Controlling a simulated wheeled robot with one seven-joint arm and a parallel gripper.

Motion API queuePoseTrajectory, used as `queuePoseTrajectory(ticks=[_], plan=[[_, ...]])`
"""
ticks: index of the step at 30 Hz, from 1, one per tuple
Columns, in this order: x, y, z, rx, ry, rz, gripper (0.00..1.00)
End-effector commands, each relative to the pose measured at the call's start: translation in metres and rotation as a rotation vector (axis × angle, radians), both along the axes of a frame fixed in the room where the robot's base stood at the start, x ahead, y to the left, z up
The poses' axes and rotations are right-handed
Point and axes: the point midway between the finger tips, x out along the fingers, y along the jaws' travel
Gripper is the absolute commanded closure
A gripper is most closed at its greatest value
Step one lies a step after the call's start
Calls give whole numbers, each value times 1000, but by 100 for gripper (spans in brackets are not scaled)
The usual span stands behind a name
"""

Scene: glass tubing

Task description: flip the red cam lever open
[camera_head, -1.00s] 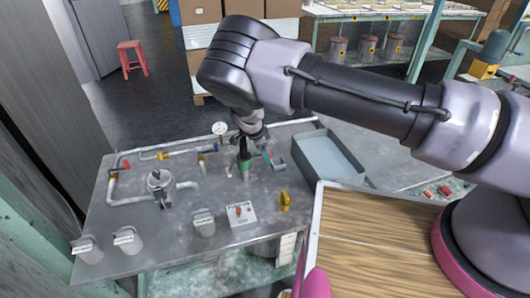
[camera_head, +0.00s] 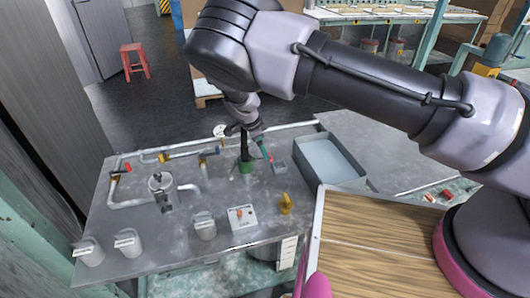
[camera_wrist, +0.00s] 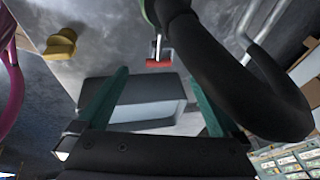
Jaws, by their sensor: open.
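The red cam lever (camera_wrist: 159,63) shows in the wrist view as a red grip on a short metal arm, beside the green coupling (camera_wrist: 149,10) at the top edge. In the head view the green coupling (camera_head: 246,166) stands on the grey bench with a black hose rising from it. My gripper (camera_wrist: 155,73) is open, its two green fingers spread with the red lever seen between and just beyond their tips. Nothing is held.
The black hose (camera_wrist: 235,75) curves close along the right finger in the wrist view. A grey tray (camera_head: 350,183) is right of the coupling. A yellow part (camera_head: 286,204) and a white box (camera_head: 242,217) stand nearer. Pipes (camera_head: 135,203) run at left.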

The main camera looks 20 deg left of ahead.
Motion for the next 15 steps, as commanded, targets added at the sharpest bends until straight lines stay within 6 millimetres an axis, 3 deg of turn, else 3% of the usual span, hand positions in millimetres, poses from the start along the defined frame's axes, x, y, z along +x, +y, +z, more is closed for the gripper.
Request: queuePoseTrajectory(ticks=[6,15], plan=[[-11,6,32,0,-1,2,0],[-14,7,41,-1,0,-1,0]])
